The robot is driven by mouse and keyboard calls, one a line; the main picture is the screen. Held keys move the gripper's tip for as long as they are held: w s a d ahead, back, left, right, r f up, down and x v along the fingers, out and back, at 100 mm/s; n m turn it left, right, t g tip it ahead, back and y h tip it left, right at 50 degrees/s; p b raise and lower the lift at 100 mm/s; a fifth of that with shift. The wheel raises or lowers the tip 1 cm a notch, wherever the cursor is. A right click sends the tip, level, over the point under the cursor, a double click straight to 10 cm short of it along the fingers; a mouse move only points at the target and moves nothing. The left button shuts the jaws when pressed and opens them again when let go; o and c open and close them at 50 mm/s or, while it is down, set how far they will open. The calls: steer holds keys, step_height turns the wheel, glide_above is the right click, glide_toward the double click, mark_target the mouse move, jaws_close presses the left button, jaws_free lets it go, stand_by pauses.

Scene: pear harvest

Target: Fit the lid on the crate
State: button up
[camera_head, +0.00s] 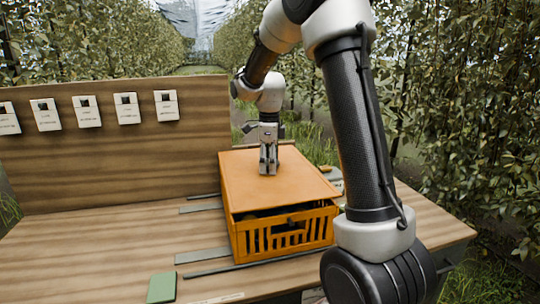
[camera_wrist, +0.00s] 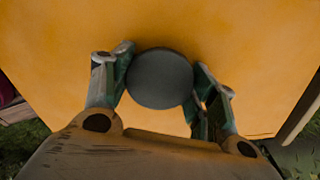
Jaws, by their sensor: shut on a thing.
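The orange crate (camera_head: 282,238) with slotted sides stands on the wooden table. The flat orange lid (camera_head: 262,187) lies over its top, and a dark gap shows between the lid and the crate's front wall. The lid fills most of the wrist view (camera_wrist: 60,50). My gripper (camera_head: 268,170) is above the lid, pointing down. In the wrist view its fingers (camera_wrist: 161,90) are closed around a round dark grey knob (camera_wrist: 160,78) on the lid. Whether the lid's back edge is seated on the crate is hidden.
The wooden table (camera_head: 100,250) has grey strips (camera_head: 202,255) around the crate. A green block (camera_head: 162,287) lies at the front left. A back board (camera_head: 110,160) with several white cards stands behind on the left. The table's left part is clear.

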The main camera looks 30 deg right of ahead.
steer(key=shift+f, duration=0.95)
steer(key=shift+f, duration=0.5)
stand_by(0.6)
steer(key=o, duration=0.9)
steer(key=shift+o, duration=0.2)
steer(key=shift+r, duration=5.45)
